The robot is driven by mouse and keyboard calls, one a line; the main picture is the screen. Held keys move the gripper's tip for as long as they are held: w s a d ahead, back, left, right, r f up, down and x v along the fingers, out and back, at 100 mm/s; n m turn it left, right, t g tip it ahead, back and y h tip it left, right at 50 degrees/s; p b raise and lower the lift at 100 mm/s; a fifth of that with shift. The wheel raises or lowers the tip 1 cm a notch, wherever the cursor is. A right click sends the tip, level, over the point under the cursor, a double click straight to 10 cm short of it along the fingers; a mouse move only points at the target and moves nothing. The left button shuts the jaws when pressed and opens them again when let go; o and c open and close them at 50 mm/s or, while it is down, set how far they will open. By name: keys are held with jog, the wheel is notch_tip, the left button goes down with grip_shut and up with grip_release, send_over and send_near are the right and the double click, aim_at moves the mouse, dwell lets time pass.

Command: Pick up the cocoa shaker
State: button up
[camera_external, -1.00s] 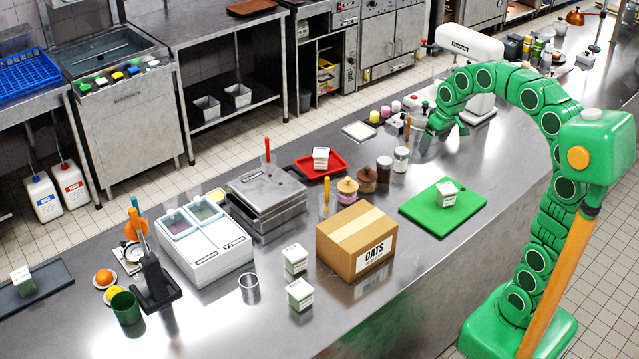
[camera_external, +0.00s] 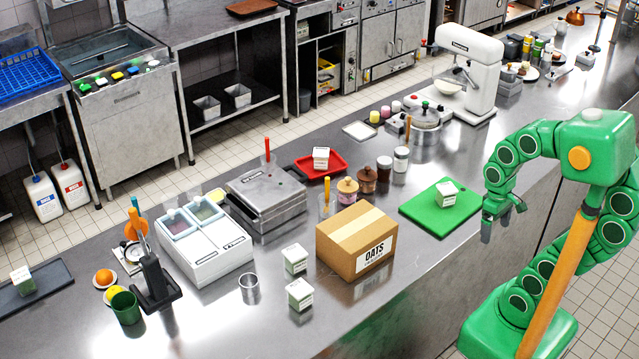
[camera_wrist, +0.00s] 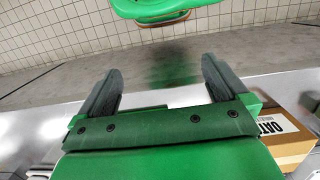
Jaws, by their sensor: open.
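The likely cocoa shaker (camera_external: 384,169) is a small dark brown jar standing upright on the counter, in the external view. A similar jar with white contents, a white shaker (camera_external: 401,159), stands close to its right. My gripper (camera_external: 503,212) is open and empty, well to the right of the shakers, near the counter's front edge beyond the green board. In the wrist view my gripper (camera_wrist: 160,88) shows two dark fingers spread apart with nothing between them. The shaker is not seen in the wrist view.
A green board (camera_external: 425,213) with a small labelled box (camera_external: 446,193) lies between my gripper and the shakers. An oats box (camera_external: 350,262) stands left of the board. Brown and pink-topped jars (camera_external: 367,180), a red tray (camera_external: 306,170) and a pot (camera_external: 425,119) surround the shakers.

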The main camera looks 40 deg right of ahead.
jog(key=shift+s+f, duration=0.15)
jog(key=shift+s, duration=0.25)
jog(key=shift+c, duration=0.8)
